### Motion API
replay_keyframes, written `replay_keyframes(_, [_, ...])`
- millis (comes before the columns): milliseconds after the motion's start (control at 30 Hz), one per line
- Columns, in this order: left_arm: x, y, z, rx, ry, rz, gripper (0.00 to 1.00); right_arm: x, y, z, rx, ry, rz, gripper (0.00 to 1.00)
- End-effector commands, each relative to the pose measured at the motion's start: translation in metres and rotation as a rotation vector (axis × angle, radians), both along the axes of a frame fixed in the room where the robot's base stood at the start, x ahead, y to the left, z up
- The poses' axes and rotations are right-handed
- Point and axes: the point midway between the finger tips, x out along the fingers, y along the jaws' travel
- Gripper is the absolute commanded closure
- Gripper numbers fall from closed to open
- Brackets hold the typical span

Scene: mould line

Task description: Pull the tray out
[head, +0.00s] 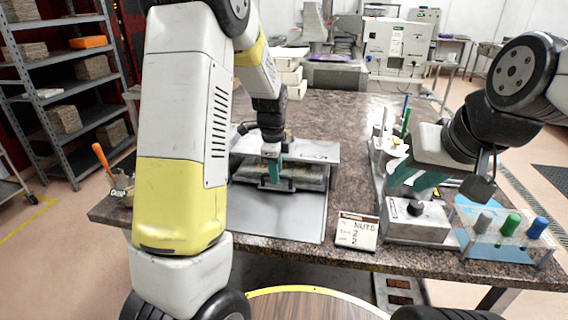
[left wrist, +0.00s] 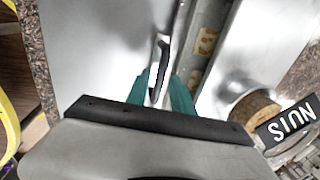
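The tray (head: 305,175) is a grey metal tray with a dark bar handle at its front. It sits in a metal housing (head: 310,150) on the stone-topped table, over a flat metal plate (head: 285,215). My left gripper (head: 272,172) is at the handle. In the left wrist view, its teal fingers (left wrist: 163,88) stand on either side of the dark handle (left wrist: 163,65), with light gaps between them. The handle's lower end is partly hidden. My right gripper (head: 415,180) has its teal fingers apart, above a grey box at the right, and looks empty.
A grey box with a black knob (head: 416,215) and a clear rack with coloured-capped tubes (head: 505,235) stand at the right. An orange-handled tool (head: 103,160) is at the left table edge.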

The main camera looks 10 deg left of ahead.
Motion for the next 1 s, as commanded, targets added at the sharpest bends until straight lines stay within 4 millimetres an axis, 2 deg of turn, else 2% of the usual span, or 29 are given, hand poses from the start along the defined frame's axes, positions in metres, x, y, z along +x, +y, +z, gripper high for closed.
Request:
replay_keyframes(33, [0.0001,0.0,0.0002,0.0,0.0,0.0,0.84,0.0,0.0,0.0,0.0,0.0,0.0,0.66])
replay_keyframes(100, [0.0001,0.0,0.0002,0.0,0.0,0.0,0.97,0.0,0.0,0.0,0.0,0.0,0.0,0.66])
replay_keyframes(133, [0.0001,0.0,0.0002,0.0,0.0,0.0,1.0,0.0,0.0,0.0,0.0,0.0,0.0,0.66])
replay_keyframes(1000, [0.0003,0.0001,0.0009,0.0,-0.002,0.0,1.0,0.0,0.0,0.0,0.0,0.0,0.0,0.66])
